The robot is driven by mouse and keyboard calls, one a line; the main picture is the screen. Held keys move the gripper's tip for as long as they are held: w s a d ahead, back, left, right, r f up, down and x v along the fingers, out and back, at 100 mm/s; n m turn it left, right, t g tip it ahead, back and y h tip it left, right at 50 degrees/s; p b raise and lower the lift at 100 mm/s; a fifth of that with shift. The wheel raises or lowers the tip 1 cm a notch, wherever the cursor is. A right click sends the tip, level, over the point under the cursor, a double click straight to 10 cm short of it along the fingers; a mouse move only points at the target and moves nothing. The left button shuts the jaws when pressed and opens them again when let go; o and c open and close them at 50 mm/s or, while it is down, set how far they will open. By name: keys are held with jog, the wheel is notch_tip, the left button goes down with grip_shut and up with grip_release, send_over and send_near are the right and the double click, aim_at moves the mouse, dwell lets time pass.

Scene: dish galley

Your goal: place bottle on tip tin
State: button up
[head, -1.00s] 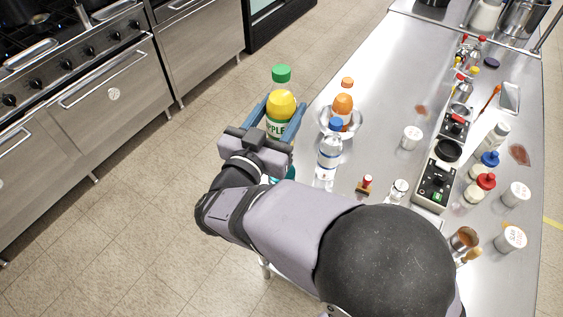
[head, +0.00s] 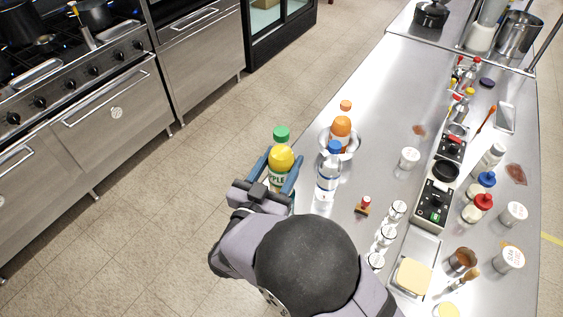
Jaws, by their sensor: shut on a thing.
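My gripper (head: 268,178) is shut on a juice bottle (head: 281,158) with a green cap, a yellow body and a label reading "APPLE". The bottle is upright, and its lower part is hidden by the gripper. It appears over the counter's left edge; its height above the counter is hard to tell. A round silver dish (head: 354,147), possibly the tip tin, is to the right of and beyond the gripper. An orange bottle (head: 340,132) stands in or directly behind it; which one I cannot tell.
A clear blue-capped bottle (head: 328,177) stands just right of the held bottle. A white tub (head: 409,158) and a small wooden red-topped item (head: 363,206) are on the steel counter (head: 385,95). Jars, a black cooker unit (head: 434,202) and sauce bottles crowd the right side.

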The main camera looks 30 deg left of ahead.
jog(key=shift+f, duration=0.45)
jog(key=shift+f, duration=0.1)
jog(key=shift+f, duration=0.1)
jog(key=o, duration=1.5)
jog(key=shift+r, duration=0.2)
jog(key=shift+s+f, duration=0.15)
jog(key=shift+s, duration=0.15)
jog(key=s+b, duration=0.1)
jog(key=s, duration=0.2)
jog(key=s+d+b, duration=0.1)
jog(key=s, duration=0.3)
jog(key=s+d+b, duration=0.1)
jog(key=s, duration=0.3)
jog(key=shift+s+b, duration=0.15)
jog(key=shift+b, duration=0.15)
